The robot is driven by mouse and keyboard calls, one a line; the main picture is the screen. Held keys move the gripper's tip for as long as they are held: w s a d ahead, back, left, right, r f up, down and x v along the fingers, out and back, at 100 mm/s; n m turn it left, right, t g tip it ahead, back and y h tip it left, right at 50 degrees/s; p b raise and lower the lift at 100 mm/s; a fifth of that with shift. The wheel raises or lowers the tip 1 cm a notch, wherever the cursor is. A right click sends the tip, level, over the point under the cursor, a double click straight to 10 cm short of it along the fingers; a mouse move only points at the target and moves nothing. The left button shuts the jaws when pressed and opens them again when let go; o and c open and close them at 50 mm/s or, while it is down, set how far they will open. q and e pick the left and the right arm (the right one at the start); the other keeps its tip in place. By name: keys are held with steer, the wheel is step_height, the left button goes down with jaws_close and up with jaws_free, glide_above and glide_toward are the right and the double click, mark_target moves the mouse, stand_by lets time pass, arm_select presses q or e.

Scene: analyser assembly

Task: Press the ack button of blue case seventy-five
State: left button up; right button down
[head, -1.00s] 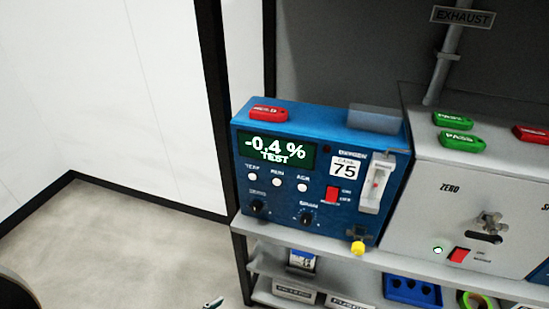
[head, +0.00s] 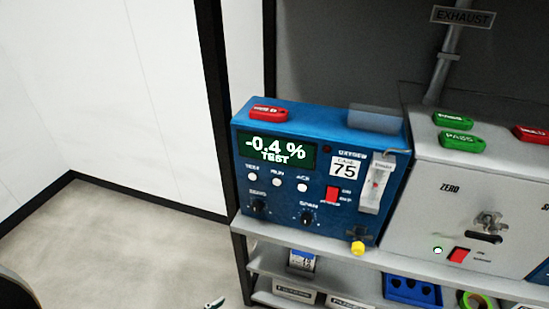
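The blue case seventy-five (head: 313,232) stands on the left end of the grey shelf top. Its green display (head: 275,151) reads -0.4 % TEST. Below the display are three white round buttons in a row; the rightmost, the ack button (head: 302,187), is uncovered. Two black knobs, zero (head: 257,206) and span (head: 307,217), sit lower. A small part of a gripper or tool tip shows at the bottom edge, too little to tell its state or side.
A red tag (head: 268,113) lies on the blue case. A grey case (head: 450,205) with green and red tags on top stands to the right. A yellow-capped fitting (head: 357,247) sticks out at the front. Lower shelves hold boxes and a blue tray (head: 413,290). Floor at left is clear.

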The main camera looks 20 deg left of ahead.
arm_select(q)
jaws_close()
stand_by(1.2)
